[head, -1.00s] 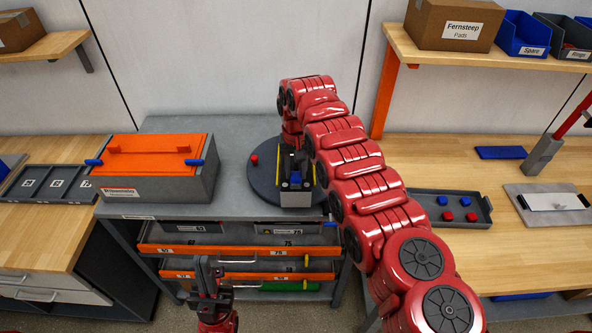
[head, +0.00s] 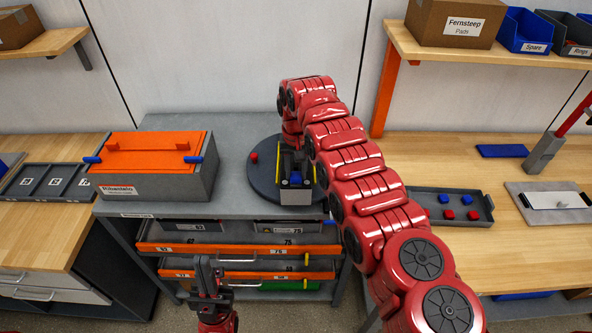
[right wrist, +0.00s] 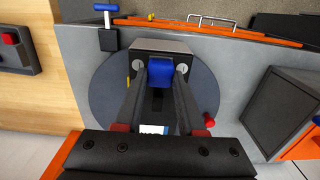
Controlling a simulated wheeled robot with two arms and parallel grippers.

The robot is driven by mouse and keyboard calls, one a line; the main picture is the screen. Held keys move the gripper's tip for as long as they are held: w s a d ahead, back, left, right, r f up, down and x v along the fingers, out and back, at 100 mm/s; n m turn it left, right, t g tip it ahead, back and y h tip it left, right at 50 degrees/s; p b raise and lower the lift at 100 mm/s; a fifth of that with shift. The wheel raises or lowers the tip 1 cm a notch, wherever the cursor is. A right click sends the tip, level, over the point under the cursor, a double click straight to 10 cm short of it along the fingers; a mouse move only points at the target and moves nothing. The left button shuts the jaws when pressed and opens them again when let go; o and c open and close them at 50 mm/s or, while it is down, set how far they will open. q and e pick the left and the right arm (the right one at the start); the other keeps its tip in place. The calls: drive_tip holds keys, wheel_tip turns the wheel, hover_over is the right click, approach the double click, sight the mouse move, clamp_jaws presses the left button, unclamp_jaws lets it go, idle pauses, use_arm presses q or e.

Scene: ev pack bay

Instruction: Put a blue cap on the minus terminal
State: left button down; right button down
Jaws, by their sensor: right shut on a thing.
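A battery module (head: 297,196) stands on a round dark turntable (head: 262,185) on the grey bench. In the right wrist view the module (right wrist: 160,46) shows a pale round spot on each side of its top; I cannot read which is minus. My right gripper (head: 294,177) is over the module, pointing down, shut on a blue cap (right wrist: 158,73). The cap lies between the two round spots in that view; whether it touches the module is unclear. My left gripper (head: 208,272) hangs empty in front of the drawers, its finger gap unclear from this angle.
A red cap-like piece (head: 254,157) stands on the turntable's left. An orange-lidded box (head: 150,188) is left of it. A tray (head: 424,211) with blue and red caps lies on the right wooden bench. Two orange-fronted drawers (head: 235,250) stick out below.

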drive_tip(key=shift+c, duration=2.1)
unclamp_jaws()
